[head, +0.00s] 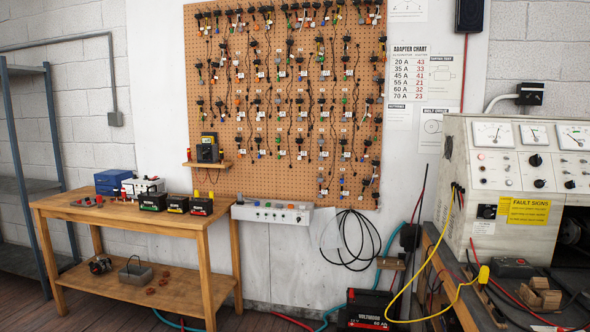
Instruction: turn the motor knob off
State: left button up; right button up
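A cream test bench (470,160) stands at the right, cut off by the picture edge. Its front panel carries several gauges and several black knobs. One round knob (536,160) sits under the middle gauge, another knob (540,183) is lower down, and a third knob (570,184) is to its right. A black square rotary switch (487,211) is at the lower left of the panel, beside a yellow "FAULT SIGNS" label (524,213). The small labels are unreadable, so I cannot tell which one is the motor knob or how it is set. Neither of my grippers is in view.
A wooden table (140,222) with batteries and boxes stands at the left, beside a metal shelf (42,180). A pegboard (290,180) of adapters hangs behind. A yellow cable (424,290) loops before the bench. A battery (366,308) is on the floor.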

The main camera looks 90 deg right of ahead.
aim_at(540, 183)
jog(key=i+l+z, duration=0.25)
jog(key=i+z, duration=0.2)
jog(key=i+l+z, duration=0.1)
jog(key=i+z, duration=0.4)
jog(key=i+j+z, duration=0.1)
jog(key=i+z, duration=0.35)
jog(key=i+j+z, duration=0.15)
jog(key=i+z, duration=0.35)
jog(key=i+j+z, duration=0.3)
jog(key=z, duration=0.2)
jog(key=i+j+z, duration=0.3)
jog(key=j+z, duration=0.2)
jog(key=i+l+z, duration=0.65)
jog(key=i+z, duration=0.15)
jog(key=z, duration=0.2)
jog(key=i+z, duration=0.5)
jog(key=k, duration=0.05)
